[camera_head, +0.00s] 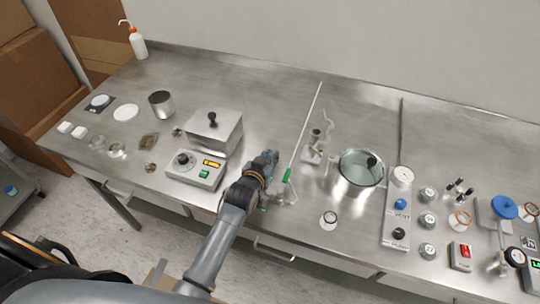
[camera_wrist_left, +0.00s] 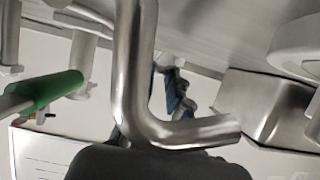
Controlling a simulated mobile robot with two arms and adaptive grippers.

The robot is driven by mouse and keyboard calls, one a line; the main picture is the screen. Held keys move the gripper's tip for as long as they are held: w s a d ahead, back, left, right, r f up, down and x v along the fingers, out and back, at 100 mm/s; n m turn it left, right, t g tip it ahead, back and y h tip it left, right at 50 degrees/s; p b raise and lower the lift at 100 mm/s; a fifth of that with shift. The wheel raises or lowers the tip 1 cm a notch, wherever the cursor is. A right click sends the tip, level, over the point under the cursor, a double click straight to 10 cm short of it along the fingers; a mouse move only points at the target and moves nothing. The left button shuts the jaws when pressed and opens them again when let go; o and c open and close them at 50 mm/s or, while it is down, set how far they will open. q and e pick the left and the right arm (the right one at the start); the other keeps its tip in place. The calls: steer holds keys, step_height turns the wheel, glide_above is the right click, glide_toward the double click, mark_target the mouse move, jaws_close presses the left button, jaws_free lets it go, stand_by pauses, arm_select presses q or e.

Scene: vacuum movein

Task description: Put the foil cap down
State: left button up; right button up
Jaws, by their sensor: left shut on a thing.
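My left gripper (camera_head: 268,158) reaches in over the front of the steel bench (camera_head: 262,82), between the metal box (camera_head: 215,128) and the green clip (camera_head: 287,174). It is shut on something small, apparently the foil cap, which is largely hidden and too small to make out. In the left wrist view, a shiny bent metal piece (camera_wrist_left: 137,75) crosses close to the camera; I cannot tell what it belongs to. Dark gripper parts with a blue patch show behind it. My right gripper is not in view.
The green clip's thin rod (camera_head: 305,128) slants beside my gripper. A grey control unit (camera_head: 195,170) stands to the left. The back middle is clear.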

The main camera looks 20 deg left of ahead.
arm_select(q)
steer(key=o, duration=0.7)
steer(key=shift+o, duration=0.2)
steer(key=shift+r, duration=0.3)
steer(key=shift+r+p, duration=0.5)
steer(key=shift+r, duration=0.05)
steer(key=v, duration=0.3)
steer(key=b+v, duration=0.1)
steer(key=v, duration=0.6)
steer(key=shift+s+f+b, duration=0.1)
steer(key=shift+s+b, duration=0.2)
steer(key=shift+s, duration=0.15)
steer(key=shift+s+r, duration=0.3)
steer(key=shift+s, duration=0.15)
